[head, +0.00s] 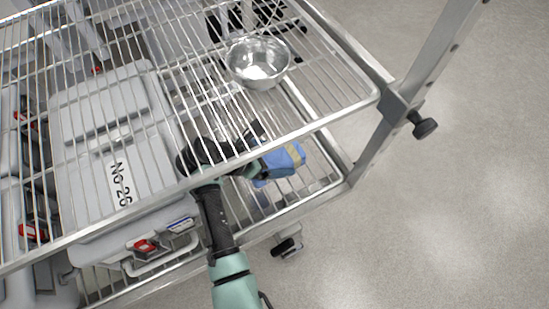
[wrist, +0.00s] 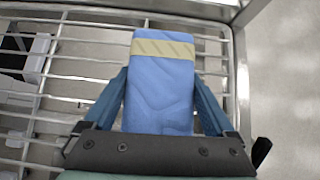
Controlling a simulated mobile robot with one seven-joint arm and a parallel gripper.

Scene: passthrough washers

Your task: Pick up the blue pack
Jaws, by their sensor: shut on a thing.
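The blue pack (head: 283,161) is a soft blue bundle with a beige band around it. In the head view it is on the lower wire shelf, under the upper rack, near the right post. My gripper (head: 258,168) reaches in below the upper rack and meets the pack's left side. In the wrist view the blue pack (wrist: 160,95) is between the two fingers of my gripper (wrist: 160,100), which are shut on its sides. The band crosses its far end. I cannot tell whether the pack touches the shelf wires beneath it.
A shiny metal bowl (head: 258,62) stands on the upper wire rack (head: 340,100) above my arm. A grey lidded case (head: 90,150) marked No 26 is left of my arm. The rack's upright post (head: 400,95) is at the right, with open floor beyond.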

